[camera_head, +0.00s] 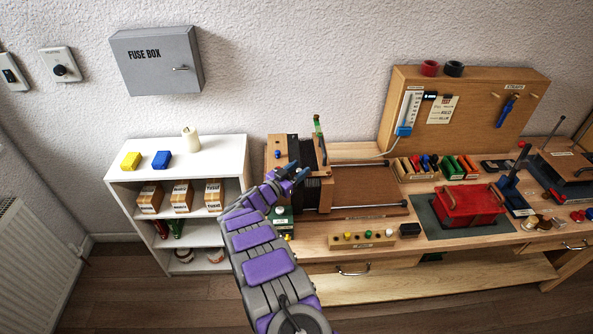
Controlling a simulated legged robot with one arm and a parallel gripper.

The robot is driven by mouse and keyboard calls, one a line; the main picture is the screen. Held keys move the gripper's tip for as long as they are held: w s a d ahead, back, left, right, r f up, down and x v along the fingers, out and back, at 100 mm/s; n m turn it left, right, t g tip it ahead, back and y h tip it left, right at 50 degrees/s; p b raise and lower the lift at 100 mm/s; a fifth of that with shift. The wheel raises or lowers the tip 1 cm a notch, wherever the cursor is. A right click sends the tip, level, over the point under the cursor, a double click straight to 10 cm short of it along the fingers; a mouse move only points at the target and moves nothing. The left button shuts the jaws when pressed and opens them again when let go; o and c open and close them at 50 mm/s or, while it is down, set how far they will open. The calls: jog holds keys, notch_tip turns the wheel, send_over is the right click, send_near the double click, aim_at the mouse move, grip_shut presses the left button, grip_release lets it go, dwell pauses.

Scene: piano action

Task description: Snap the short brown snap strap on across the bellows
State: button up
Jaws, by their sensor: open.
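The dark pleated bellows (308,153) stands between wooden end blocks at the left end of the workbench. My gripper (297,170) is open with its blue fingertips in front of the bellows, on its near left side. I see nothing between the fingers, and I cannot tell whether they touch the bellows. A thin upright piece with a green top (317,124) rises at the bellows. I cannot pick out the short brown snap strap; it may be hidden by my gripper or too small to tell.
Right of the bellows lie a brown panel (362,178) and a metal rod (375,206). A button strip (361,240) lies in front. A red box (469,205) stands farther right, below a wooden tool board (480,102). A white shelf (220,151) stands left of the bench.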

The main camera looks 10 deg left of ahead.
jog(key=shift+s, duration=0.1)
jog(key=v, duration=1.7)
jog(key=shift+a+p, duration=0.15)
jog(key=shift+p, duration=0.2)
jog(key=shift+f, duration=0.1)
